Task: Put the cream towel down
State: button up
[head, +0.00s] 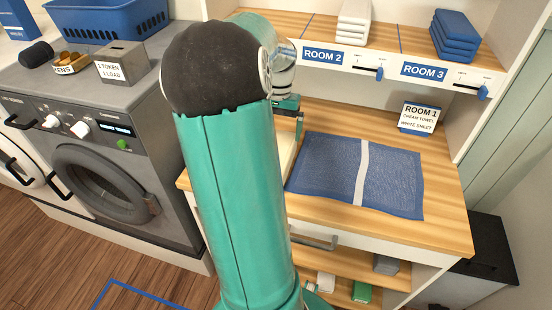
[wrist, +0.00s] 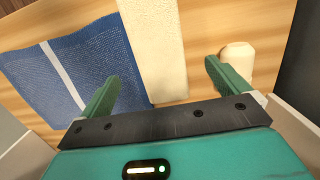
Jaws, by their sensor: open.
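The cream towel (wrist: 156,45) lies as a long folded strip on the wooden counter, along the edge of the blue mat with a white stripe (wrist: 75,72). Whether it touches or overlaps the mat, I cannot tell. In the head view a cream strip of it (head: 287,152) shows just left of the mat (head: 330,170); my arm hides the rest. My gripper (wrist: 161,75) is open, with the towel's near end in view between its spread fingers and nothing visibly clamped.
A pale rounded object (wrist: 237,57) stands beside the right finger. A Room 1 card (head: 421,117) names cream towel and white sheet. Shelves above hold white (head: 353,22) and blue (head: 455,36) stacks. Washers (head: 110,185) stand left.

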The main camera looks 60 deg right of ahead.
jog(key=f, duration=0.4)
jog(key=a+f, duration=0.1)
jog(key=f, duration=0.7)
jog(key=shift+s+a, duration=0.2)
jog(key=shift+a, duration=0.2)
jog(key=c, duration=1.3)
jog(key=shift+o, duration=0.2)
jog(key=shift+r, duration=0.1)
